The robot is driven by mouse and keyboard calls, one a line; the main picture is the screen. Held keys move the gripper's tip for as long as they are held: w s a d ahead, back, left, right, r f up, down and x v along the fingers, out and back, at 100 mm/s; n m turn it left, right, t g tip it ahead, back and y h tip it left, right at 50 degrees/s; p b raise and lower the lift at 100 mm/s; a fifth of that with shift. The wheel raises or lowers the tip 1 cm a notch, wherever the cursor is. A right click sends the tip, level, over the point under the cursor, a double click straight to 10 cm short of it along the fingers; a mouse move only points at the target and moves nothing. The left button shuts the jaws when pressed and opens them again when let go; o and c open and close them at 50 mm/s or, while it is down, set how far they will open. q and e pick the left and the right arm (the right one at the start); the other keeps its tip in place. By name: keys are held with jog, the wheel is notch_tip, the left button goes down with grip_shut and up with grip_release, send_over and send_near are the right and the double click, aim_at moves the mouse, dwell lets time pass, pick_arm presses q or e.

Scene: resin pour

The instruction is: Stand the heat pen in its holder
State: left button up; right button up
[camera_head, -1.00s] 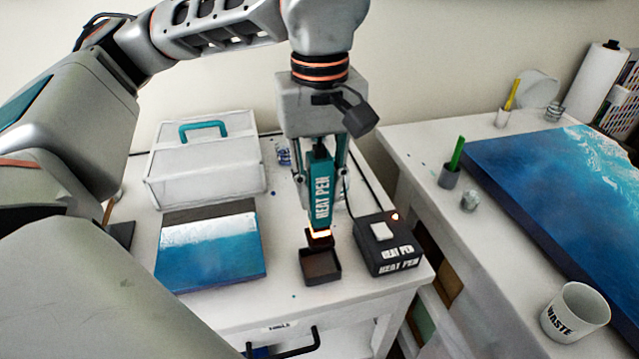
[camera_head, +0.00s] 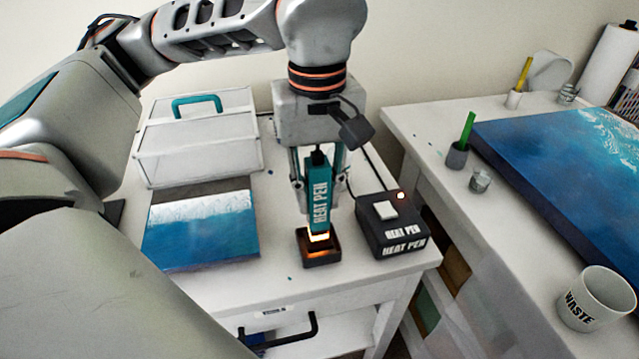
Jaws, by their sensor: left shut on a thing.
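The heat pen (camera_head: 320,197) is teal with white lettering and an orange glowing tip, and it points down. My left gripper (camera_head: 319,190) is shut on it from above, with a finger on either side. The holder (camera_head: 318,257) is a small dark square tray on the white cabinet top. The glowing tip is at the holder's opening, and orange light falls inside its walls. I cannot tell whether the tip touches the holder's floor. My right gripper is not in view.
The black heat pen control box (camera_head: 391,227), with a red light, stands just right of the holder. A blue-and-white panel (camera_head: 200,232) lies to the left, with a white case (camera_head: 197,150) behind it. A WASTE cup (camera_head: 594,298) stands on the right table.

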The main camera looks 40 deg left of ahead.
aim_at(318, 155)
pick_arm(q)
jog(key=shift+f, duration=0.5)
jog(key=o, duration=1.2)
notch_tip(318, 155, up, 12)
jog(key=shift+r, duration=0.1)
dwell(0.6)
